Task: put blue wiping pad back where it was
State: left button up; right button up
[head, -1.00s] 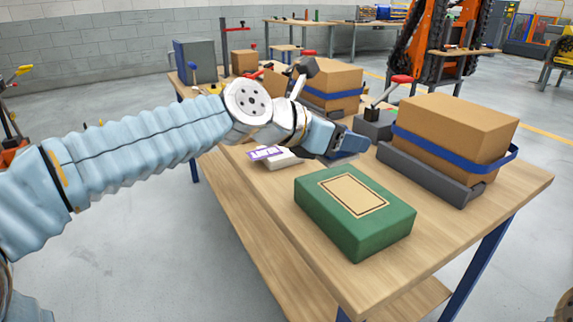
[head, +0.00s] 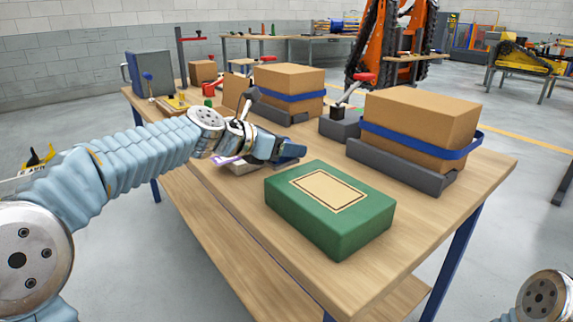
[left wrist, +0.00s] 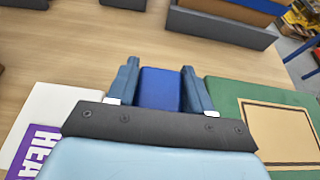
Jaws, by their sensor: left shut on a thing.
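The blue wiping pad (left wrist: 160,88) is between the two fingers of my left gripper (left wrist: 161,90) in the left wrist view, and the gripper is shut on it. In the head view my left gripper (head: 288,152) is over the wooden table, behind the green box and beside the white-and-purple package. The pad cannot be made out clearly in the head view. I cannot tell whether it touches the table top. My right gripper is not in view.
The green box (head: 332,212) lies at the table's near side. The white-and-purple package (left wrist: 40,130) lies left of my gripper in the left wrist view. Strapped cartons (head: 420,115) (head: 288,80) in grey carriers (head: 395,168) stand behind. Some bare table (left wrist: 60,60) lies ahead of the fingers.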

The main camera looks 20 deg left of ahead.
aim_at(285, 159)
pick_arm(q)
jog(key=shift+w+a+f+b, duration=0.15)
jog(key=shift+f+b, duration=0.45)
jog(key=shift+f, duration=1.2)
jog(key=shift+f, duration=0.15)
jog(key=o, duration=1.1)
jog(key=shift+c, duration=0.2)
jog(key=shift+a+r, duration=0.1)
jog(key=shift+r, duration=0.2)
jog(key=p+v, duration=0.1)
jog(key=v, duration=1)
jog(key=shift+s+a+r, duration=0.1)
jog(key=shift+s+r, duration=0.05)
jog(key=shift+s, duration=0.2)
